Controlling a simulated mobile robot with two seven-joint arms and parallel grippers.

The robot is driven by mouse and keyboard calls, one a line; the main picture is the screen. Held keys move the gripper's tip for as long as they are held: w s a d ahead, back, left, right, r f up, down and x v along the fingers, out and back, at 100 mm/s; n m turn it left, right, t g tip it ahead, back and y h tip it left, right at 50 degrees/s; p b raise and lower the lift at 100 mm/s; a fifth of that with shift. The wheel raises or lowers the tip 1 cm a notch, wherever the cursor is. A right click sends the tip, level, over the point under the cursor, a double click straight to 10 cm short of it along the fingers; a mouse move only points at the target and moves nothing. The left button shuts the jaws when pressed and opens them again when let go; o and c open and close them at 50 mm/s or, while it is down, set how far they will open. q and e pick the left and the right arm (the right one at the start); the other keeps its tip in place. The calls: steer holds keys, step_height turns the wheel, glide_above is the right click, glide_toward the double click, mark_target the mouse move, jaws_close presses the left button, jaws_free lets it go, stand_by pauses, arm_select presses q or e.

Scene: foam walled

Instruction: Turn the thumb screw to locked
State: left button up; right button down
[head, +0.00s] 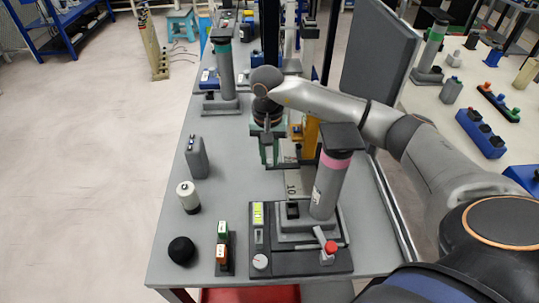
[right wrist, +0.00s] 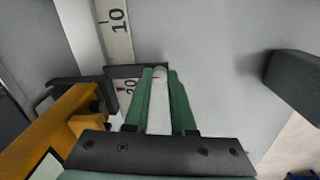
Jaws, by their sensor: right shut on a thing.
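My right gripper (head: 268,163) reaches down over the bench beside an orange-yellow slide (head: 297,131). A pale scale (right wrist: 117,30) with printed numbers lies just beyond the slide (right wrist: 45,135) and a dark frame (right wrist: 95,80). The scale shows partly in the head view (head: 291,189). My left gripper is out of view.
A grey column with a pink band (head: 329,180) stands close to my gripper on a dark base with a red knob (head: 331,247). A teal-banded column (head: 222,75) stands behind.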

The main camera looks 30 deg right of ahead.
steer(key=shift+m, duration=0.4)
steer(key=m, duration=0.4)
steer(key=shift+d+m+b, duration=0.1)
steer(key=shift+m+b, duration=0.2)
steer(key=m, duration=1.2)
steer(key=shift+m+p, duration=0.3)
steer(key=shift+p, duration=0.05)
steer(key=m+p, duration=0.1)
steer(key=m, duration=0.4)
steer(key=shift+s+m, duration=0.1)
steer(key=shift+m, duration=0.3)
steer(key=c, duration=0.8)
jaws_free()
steer(key=shift+o, duration=0.2)
steer(key=shift+r, duration=0.15)
